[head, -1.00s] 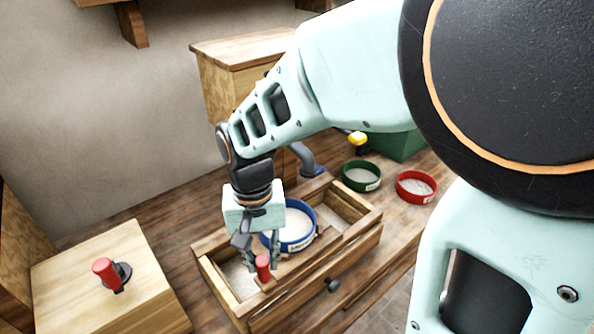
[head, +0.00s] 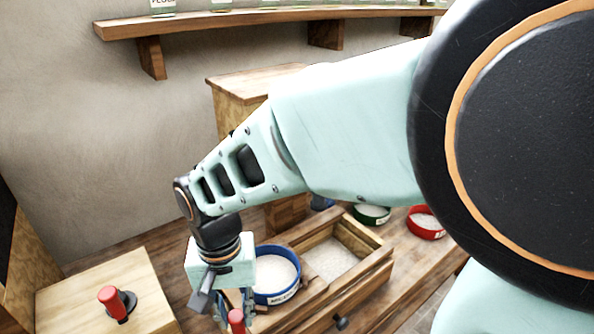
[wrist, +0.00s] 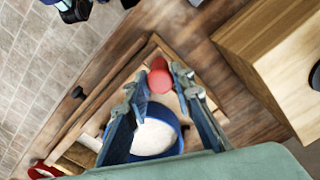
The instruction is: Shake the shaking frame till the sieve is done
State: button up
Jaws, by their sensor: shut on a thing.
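My gripper (head: 234,310) points down and is shut on the red upright handle (head: 236,320) at the front of the shaking frame. In the wrist view the handle (wrist: 160,80) sits between the two fingertips. The blue sieve (head: 277,272), with pale meal in it, rides on the frame at the left part of the long wooden trough (head: 372,240). The trough's right part is uncovered and holds pale meal (head: 332,259). The sieve's front label is partly visible but unreadable. The trough's near left corner is out of view or hidden.
A wooden box with another red handle (head: 110,298) stands at the left. A green sieve (head: 372,214) and a red sieve (head: 425,222) stand on the bench at the back right. A tall wooden cabinet (head: 240,95) is behind, below a wall shelf (head: 240,22).

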jog(key=w+d, duration=0.1)
jog(key=d, duration=0.1)
jog(key=w+d, duration=0.2)
jog(key=d, duration=0.1)
jog(key=w+d, duration=0.2)
jog(key=shift+d+p, duration=0.25)
jog(key=shift+p, duration=0.1)
jog(key=s+a, duration=0.1)
jog(key=a, duration=0.1)
jog(key=s+a, duration=0.2)
jog(key=a, duration=0.1)
jog(key=s+a, duration=0.2)
jog(key=a, duration=0.1)
jog(key=shift+s+b, duration=0.2)
jog(key=shift+b, duration=0.15)
jog(key=w+d, duration=0.3)
jog(key=d, duration=0.2)
jog(key=w+d+p, duration=0.1)
jog(key=w+d, duration=0.1)
jog(key=d, duration=0.1)
jog(key=shift+w, duration=0.3)
jog(key=shift+s+a, duration=0.1)
